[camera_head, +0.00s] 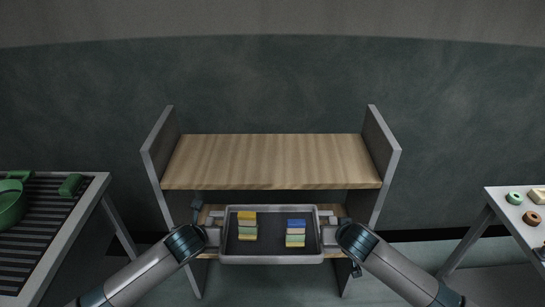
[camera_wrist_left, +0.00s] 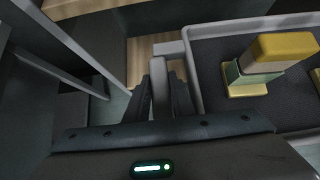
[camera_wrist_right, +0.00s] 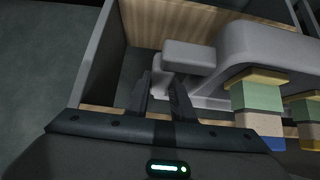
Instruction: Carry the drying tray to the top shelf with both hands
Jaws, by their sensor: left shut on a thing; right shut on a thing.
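The grey drying tray (camera_head: 272,260) is level in front of the shelf unit, below the front edge of the wooden top shelf (camera_head: 272,160). Two stacks of coloured blocks stand on it: a yellow-topped left stack (camera_head: 247,226) and a blue-topped right stack (camera_head: 296,233). My left gripper (camera_head: 214,236) is shut on the tray's left handle; its fingers (camera_wrist_left: 160,92) flank the handle in the left wrist view. My right gripper (camera_head: 331,236) is shut on the right handle (camera_wrist_right: 189,56). The tray's underside is hidden in the head view.
Grey side panels (camera_head: 158,150) (camera_head: 382,145) bound the top shelf, which is bare. A lower wooden shelf (camera_head: 207,213) lies partly behind the tray. A slatted table (camera_head: 45,230) with green items stands left; a white table (camera_head: 515,220) with small pieces stands right.

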